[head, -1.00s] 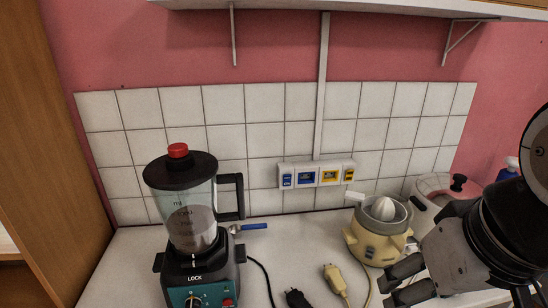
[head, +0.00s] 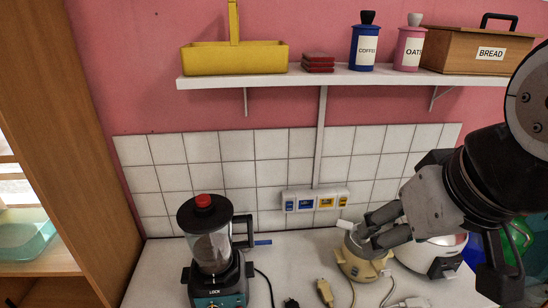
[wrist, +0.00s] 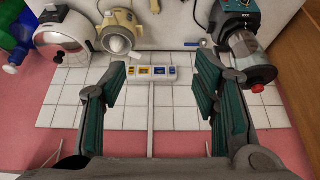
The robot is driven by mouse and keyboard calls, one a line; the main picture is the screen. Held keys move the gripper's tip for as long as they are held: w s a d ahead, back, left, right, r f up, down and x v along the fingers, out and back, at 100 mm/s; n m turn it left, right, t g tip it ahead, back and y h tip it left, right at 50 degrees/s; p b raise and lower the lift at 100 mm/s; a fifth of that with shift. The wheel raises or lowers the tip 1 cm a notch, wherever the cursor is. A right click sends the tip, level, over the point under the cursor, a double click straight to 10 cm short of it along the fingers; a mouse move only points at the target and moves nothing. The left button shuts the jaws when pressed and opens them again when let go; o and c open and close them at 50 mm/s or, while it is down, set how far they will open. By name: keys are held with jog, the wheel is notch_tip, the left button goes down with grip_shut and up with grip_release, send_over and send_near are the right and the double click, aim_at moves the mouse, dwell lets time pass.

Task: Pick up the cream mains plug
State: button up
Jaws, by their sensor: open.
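The cream mains plug (head: 325,291) lies on the white worktop near the bottom edge of the head view, with its cable running to the right of it. It is left of and nearer than the cream citrus juicer (head: 352,268). My gripper (head: 368,234) is up and to the right of the plug in the picture, overlapping the juicer's top. Its fingers are apart with nothing between them. In the wrist view my gripper (wrist: 160,90) is spread wide, with tiles and the socket strip (wrist: 150,72) beyond it.
A black plug (head: 291,302) lies left of the cream one, and a white plug (head: 412,302) lies to the right. A blender (head: 212,252) stands at left and a white appliance (head: 435,254) at right. A loaded shelf (head: 220,82) hangs above.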

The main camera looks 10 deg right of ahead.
jog(key=shift+c, duration=0.7)
jog(key=n+g+b, duration=0.1)
jog(key=g+b, duration=0.5)
jog(key=b, duration=0.2)
send_over(328, 295)
jog(key=shift+y, duration=0.3)
jog(key=f, duration=4.3)
jog(key=shift+s+d+f, duration=0.1)
jog(key=shift+s+d, duration=0.1)
jog(key=shift+s, duration=0.1)
jog(key=f, duration=0.2)
jog(key=shift+w+a+f+p, duration=0.15)
jog(key=shift+w+f+p, duration=0.1)
jog(key=shift+f+p, duration=0.65)
jog(key=shift+f, duration=0.6)
